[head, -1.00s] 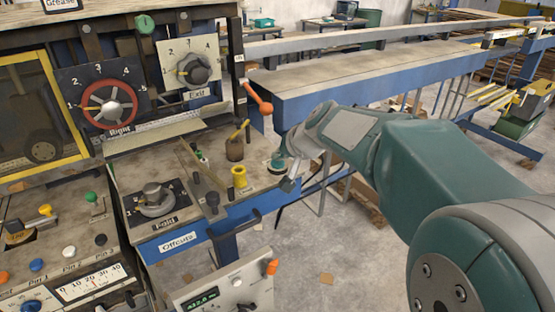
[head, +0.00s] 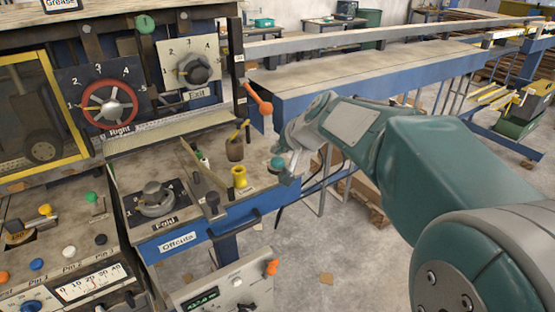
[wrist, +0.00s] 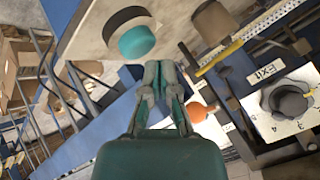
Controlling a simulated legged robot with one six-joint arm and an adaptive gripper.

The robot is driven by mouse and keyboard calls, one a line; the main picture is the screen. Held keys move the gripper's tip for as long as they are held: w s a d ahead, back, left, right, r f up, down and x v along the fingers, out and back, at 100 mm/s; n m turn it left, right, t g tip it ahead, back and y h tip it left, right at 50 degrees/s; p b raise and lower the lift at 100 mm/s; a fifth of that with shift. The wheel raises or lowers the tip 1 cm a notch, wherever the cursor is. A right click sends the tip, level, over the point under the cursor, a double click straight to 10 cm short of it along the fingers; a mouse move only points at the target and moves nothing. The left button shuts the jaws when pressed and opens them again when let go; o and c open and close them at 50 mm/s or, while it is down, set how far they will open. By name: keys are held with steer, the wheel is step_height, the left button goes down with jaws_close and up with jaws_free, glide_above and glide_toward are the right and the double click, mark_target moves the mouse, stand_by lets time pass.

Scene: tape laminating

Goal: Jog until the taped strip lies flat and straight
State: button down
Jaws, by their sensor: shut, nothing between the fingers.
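My gripper (head: 287,179) is shut and empty beside the teal button (head: 277,163) at the right end of the machine's worktop. In the wrist view its closed fingertips (wrist: 160,68) are just below the same teal button (wrist: 136,42); I cannot tell whether they touch it. A long pale strip (head: 160,130) with fine marks lies flat and fairly straight along the back of the worktop, below the Right dial (head: 110,107). I cannot tell for sure whether it is the taped strip.
The Exit dial (head: 192,70) and an orange-knobbed lever (head: 261,103) rise behind the worktop. A blue conveyor table (head: 350,75) runs behind my arm.

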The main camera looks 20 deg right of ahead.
mark_target(279, 161)
steer(key=shift+r, duration=2.6)
steer(key=s+f+n+g+h, duration=0.1)
steer(key=s+f, duration=0.2)
steer(key=s, duration=0.6)
steer(key=s+f+n+g+h, duration=0.1)
steer(key=s+f, duration=0.3)
steer(key=s, duration=0.5)
steer(key=s+f+n+h, duration=0.1)
steer(key=s+f+n, duration=0.1)
steer(key=s, duration=0.7)
steer(key=shift+f+g+h, duration=0.4)
steer(key=shift+f, duration=0.5)
